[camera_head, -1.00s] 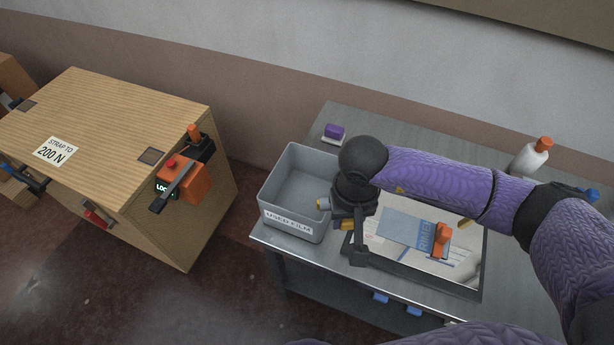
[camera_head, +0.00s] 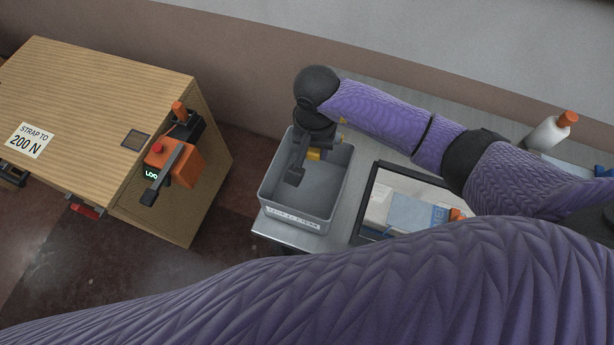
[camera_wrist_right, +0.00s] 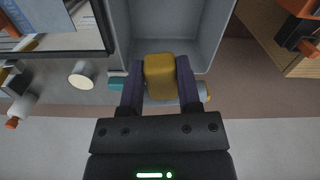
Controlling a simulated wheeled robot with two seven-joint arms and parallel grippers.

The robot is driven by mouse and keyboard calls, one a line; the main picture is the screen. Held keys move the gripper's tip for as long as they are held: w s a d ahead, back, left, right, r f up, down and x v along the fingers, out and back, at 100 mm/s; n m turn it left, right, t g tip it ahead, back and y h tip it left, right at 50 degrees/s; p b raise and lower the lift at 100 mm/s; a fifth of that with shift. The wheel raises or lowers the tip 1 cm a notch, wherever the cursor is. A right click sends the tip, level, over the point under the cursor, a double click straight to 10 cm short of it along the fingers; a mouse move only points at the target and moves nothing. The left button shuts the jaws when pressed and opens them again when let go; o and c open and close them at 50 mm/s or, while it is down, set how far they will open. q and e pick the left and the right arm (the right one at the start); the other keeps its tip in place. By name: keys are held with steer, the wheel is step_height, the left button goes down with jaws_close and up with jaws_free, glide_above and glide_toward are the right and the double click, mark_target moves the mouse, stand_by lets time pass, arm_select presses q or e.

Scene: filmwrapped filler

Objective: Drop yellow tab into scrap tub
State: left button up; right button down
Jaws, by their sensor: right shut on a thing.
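The yellow tab (camera_wrist_right: 160,76) is held between the two fingers of my right gripper (camera_wrist_right: 160,85) in the right wrist view. The tub also shows behind the tab in the right wrist view (camera_wrist_right: 205,28). The tub's inside that I can see looks empty; part is hidden by the gripper. My left gripper is not in view.
A black-framed tray (camera_head: 372,190) with a blue-grey sheet stands right of the tub on the metal table. A white bottle with an orange cap (camera_head: 547,134) is at the back right. A wooden crate (camera_head: 90,100) with an orange tool (camera_head: 178,160) stands left, across a floor gap.

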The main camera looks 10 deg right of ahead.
mark_target(313, 159)
step_height(313, 159, down, 4)
steer(key=shift+r+b, duration=0.2)
steer(key=shift+b, duration=0.8)
steer(key=shift+f, duration=0.15)
steer(key=shift+c, duration=1.1)
jaws_free()
steer(key=shift+w, duration=0.1)
step_height(313, 159, up, 9)
steer(key=shift+r, duration=0.5)
